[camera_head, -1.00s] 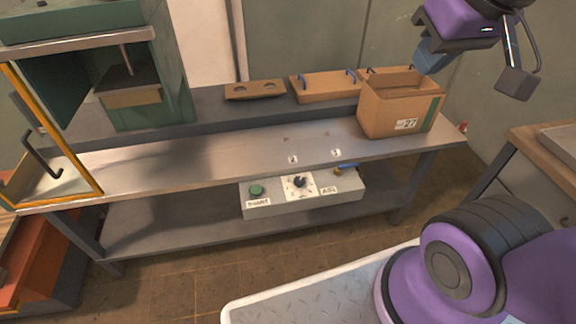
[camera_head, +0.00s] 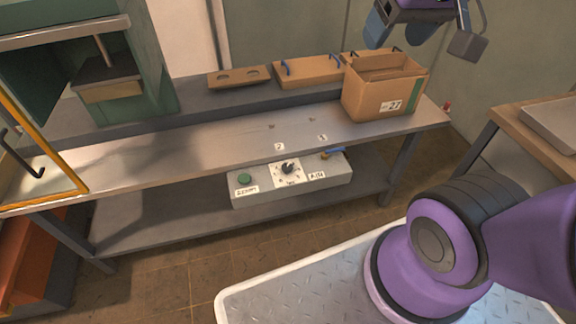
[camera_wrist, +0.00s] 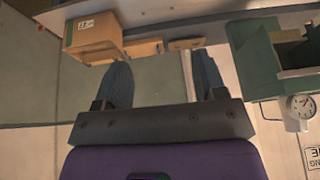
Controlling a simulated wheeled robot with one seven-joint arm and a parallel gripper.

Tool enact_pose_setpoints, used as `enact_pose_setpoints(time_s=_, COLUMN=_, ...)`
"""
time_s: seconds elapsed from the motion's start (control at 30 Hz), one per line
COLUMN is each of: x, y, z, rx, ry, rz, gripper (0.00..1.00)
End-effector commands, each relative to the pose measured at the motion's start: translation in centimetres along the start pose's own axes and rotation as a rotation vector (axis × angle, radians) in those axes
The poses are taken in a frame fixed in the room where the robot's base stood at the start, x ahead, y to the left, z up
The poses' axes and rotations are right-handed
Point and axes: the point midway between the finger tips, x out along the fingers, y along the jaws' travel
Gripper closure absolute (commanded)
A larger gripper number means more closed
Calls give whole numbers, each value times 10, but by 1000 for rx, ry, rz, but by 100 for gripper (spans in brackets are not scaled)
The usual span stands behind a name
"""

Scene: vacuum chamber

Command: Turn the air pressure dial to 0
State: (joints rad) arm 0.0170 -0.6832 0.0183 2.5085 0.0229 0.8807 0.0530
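The air pressure dial (camera_head: 288,169) is a black knob on a white marked plate. The knob's exact setting is too small to read. My gripper (camera_wrist: 162,78) is open and empty, its two blue-grey fingers well apart in the wrist view. The dial does not show in the wrist view.
The workbench top (camera_head: 200,150) overhangs the control box. A cardboard box (camera_head: 383,98) stands on the bench. A round gauge (camera_wrist: 303,105) shows in the wrist view. Floor in front is clear.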

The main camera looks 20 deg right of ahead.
Motion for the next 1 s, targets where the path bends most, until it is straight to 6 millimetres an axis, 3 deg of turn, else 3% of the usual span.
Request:
enact_pose_setpoints(time_s=0.27, x=52, y=-8, z=-54, rx=189, ry=-85, rz=-6, gripper=30)
enact_pose_setpoints(time_s=0.5, x=109, y=-11, z=-94, rx=365, ry=-154, rz=-12, gripper=30)
enact_pose_setpoints(time_s=0.7, x=164, y=-10, z=-119, rx=522, ry=-213, rz=-17, gripper=30)
enact_pose_setpoints(time_s=1.0, x=259, y=-6, z=-140, rx=770, ry=-307, rz=-20, gripper=30)
